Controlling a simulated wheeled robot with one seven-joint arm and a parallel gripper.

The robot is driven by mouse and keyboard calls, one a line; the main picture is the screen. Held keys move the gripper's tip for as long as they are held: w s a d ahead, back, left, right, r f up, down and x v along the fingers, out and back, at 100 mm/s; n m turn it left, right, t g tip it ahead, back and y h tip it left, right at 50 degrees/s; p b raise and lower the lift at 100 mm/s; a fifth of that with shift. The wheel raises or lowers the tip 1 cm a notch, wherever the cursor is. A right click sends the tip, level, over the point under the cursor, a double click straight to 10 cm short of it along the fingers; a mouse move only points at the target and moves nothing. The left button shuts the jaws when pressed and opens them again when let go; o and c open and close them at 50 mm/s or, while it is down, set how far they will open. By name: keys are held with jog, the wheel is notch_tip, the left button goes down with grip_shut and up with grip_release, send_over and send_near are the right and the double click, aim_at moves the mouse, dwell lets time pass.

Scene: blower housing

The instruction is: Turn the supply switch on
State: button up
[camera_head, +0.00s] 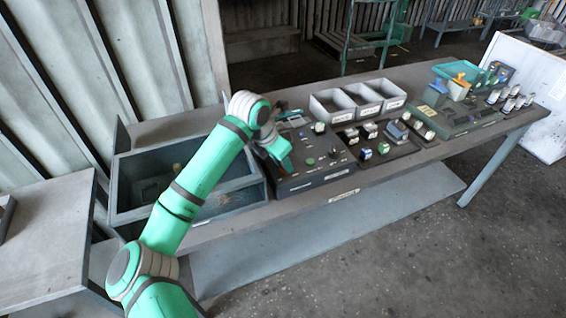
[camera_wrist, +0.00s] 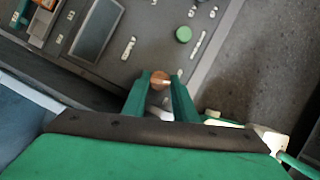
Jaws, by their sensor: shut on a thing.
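A dark control panel (camera_head: 318,178) lies on the bench; it also fills the upper part of the wrist view (camera_wrist: 140,62). A round copper-coloured knob (camera_wrist: 160,79) stands on this panel near its edge. My gripper (camera_wrist: 162,83) has its two green fingers on either side of the knob and is shut on it. In the head view my gripper (camera_head: 284,160) is over the left part of the panel, and the knob is mostly hidden there. The labels are too small to read, so I cannot tell which control is the supply switch by name.
A green button (camera_wrist: 183,34) and a dark rectangular display (camera_wrist: 97,30) are on the panel near my fingers. An open grey bin (camera_head: 240,197) stands left of the panel. White trays (camera_head: 332,113) are behind it, and several small parts are to its right.

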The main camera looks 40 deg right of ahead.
jog(key=m, duration=0.2)
jog(key=m+g, duration=0.1)
jog(key=m, duration=0.1)
jog(key=m+g, duration=0.1)
jog(key=m, duration=0.1)
jog(key=shift+w+m+y, duration=0.3)
jog(key=m, duration=0.2)
jog(key=m+g+y, duration=0.1)
jog(key=m, duration=0.1)
jog(key=m+g, duration=0.1)
jog(key=m, duration=0.1)
jog(key=shift+w+d+y, duration=0.1)
jog(key=shift+d+y, duration=0.15)
jog(key=shift+y, duration=0.05)
jog(key=shift+m+g, duration=0.3)
jog(key=o, duration=1)
jog(key=shift+o, duration=0.2)
jog(key=shift+r, duration=0.1)
jog(key=v, duration=1)
jog(key=shift+r, duration=0.3)
jog(key=shift+w+a, duration=0.15)
